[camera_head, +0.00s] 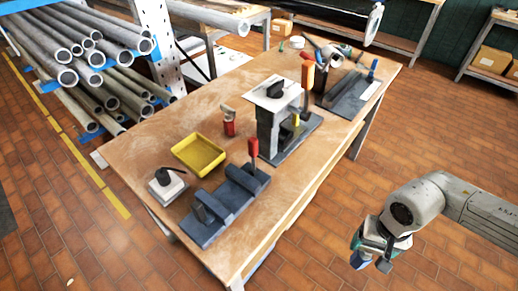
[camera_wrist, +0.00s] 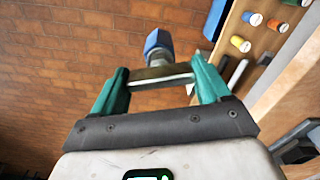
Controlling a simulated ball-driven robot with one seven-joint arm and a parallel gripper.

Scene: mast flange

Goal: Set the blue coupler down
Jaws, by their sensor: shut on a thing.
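My gripper (camera_head: 371,256) hangs in front of and to the right of the wooden workbench, clear of it, above the brick floor. In the wrist view its two teal fingers (camera_wrist: 161,74) are closed on a grey metal part of the blue coupler (camera_wrist: 157,42). The coupler's blue hexagonal end points away from the gripper. In the head view only a small blue piece of the coupler (camera_head: 358,260) shows below the fingers. It touches no surface that I can see.
The workbench (camera_head: 140,140) carries a yellow tray (camera_head: 198,155), a dark slotted fixture (camera_head: 222,210), a white box with a black lever (camera_head: 167,187) and a central press-like stand (camera_head: 275,110). Pipes (camera_head: 85,60) are racked at left. Coloured round-ended pieces (camera_wrist: 240,44) show at upper right in the wrist view.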

